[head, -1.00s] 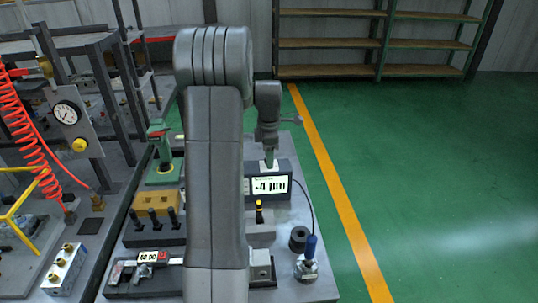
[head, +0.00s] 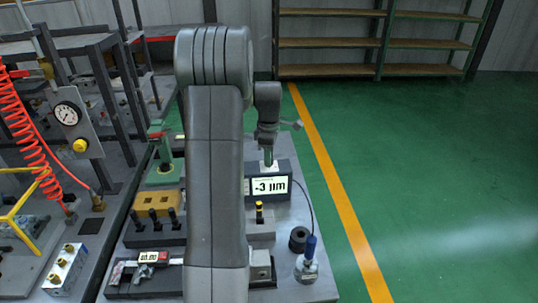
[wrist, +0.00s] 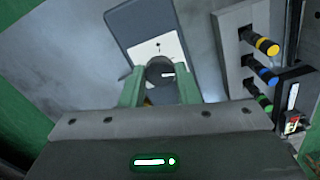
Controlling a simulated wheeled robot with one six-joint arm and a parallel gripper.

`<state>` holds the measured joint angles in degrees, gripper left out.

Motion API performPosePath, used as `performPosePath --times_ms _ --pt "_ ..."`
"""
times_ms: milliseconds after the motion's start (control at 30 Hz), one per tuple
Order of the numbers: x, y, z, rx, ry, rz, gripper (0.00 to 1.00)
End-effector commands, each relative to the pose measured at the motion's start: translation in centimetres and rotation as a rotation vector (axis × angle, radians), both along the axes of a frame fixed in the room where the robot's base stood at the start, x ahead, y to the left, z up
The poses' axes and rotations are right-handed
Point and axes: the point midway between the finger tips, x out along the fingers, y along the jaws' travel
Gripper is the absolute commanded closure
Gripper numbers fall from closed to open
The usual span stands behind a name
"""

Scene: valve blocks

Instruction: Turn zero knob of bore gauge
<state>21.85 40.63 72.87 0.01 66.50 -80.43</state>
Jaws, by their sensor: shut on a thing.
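The bore gauge display unit (head: 270,187) stands on the bench and reads -3 µm in the head view. Its zero knob (wrist: 160,68) is a dark round knob on a pale plate in the wrist view. My gripper (wrist: 160,80) has its two green fingers on either side of the knob and is shut on it. In the head view my gripper (head: 268,160) points down at the top of the display unit; the knob itself is hidden there. A cable runs from the display to the blue-handled gauge probe (head: 309,258).
A dark ring (head: 299,239) sits near the probe. A block with a yellow-topped pin (head: 259,212) stands in front of the display. A yellow block (head: 158,203), black pegs and a caliper (head: 148,258) lie left of my arm. The green floor at right is clear.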

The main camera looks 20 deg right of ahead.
Motion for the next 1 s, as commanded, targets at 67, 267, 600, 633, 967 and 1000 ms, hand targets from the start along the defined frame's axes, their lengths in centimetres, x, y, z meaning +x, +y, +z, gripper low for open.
performPosePath --times_ms 67,267,600,633,967,1000 --pt "0.03 -0.02 0.1 -0.001 -0.001 -0.069 0.94" --pt "0.01 -0.02 0.09 -0.001 -0.001 -0.241 0.94" --pt "0.01 -0.02 0.06 -0.002 0.0 -0.456 0.94" --pt "0.01 -0.02 0.06 -0.001 -0.001 -0.469 0.94" --pt "0.02 -0.02 0.05 -0.002 0.0 -0.54 0.94" --pt "0.02 -0.02 0.06 -0.002 0.0 -0.542 0.94"
